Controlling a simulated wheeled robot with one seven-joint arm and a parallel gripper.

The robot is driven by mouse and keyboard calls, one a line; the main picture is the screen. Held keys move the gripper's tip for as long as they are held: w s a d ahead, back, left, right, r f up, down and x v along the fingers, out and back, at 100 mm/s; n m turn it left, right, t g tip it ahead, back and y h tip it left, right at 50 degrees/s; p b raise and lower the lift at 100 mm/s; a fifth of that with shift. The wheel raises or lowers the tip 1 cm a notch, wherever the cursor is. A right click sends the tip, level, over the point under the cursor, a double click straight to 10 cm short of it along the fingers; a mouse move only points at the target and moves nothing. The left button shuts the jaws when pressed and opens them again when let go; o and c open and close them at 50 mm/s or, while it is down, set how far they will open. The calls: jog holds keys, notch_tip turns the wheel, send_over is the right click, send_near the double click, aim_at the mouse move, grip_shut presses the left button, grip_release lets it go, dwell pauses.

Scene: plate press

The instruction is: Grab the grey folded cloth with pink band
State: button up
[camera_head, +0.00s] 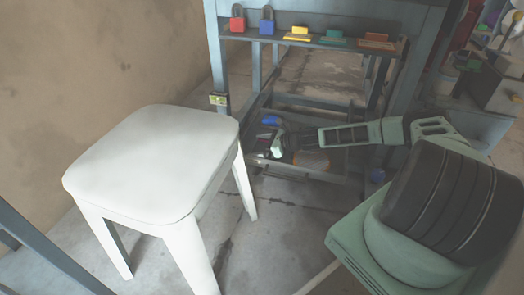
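I cannot make out the grey folded cloth with pink band for certain. A small dark and reddish patch (264,134) beside my gripper may be part of it, but it is too small to tell. My gripper (277,148) is at the end of my green arm, low over the dark tray (330,178) at the bottom of the metal frame. The gripper is small and dark here, so its fingers and anything between them cannot be made out.
A blue item (270,120) and a brownish round item (311,159) lie in the tray. A white stool (150,165) stands at left. A shelf (330,42) above holds a red padlock (237,22), a blue padlock (267,24) and several coloured pieces. Grey floor is clear in front.

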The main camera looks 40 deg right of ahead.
jog(key=shift+c, duration=0.9)
jog(key=shift+r, duration=0.1)
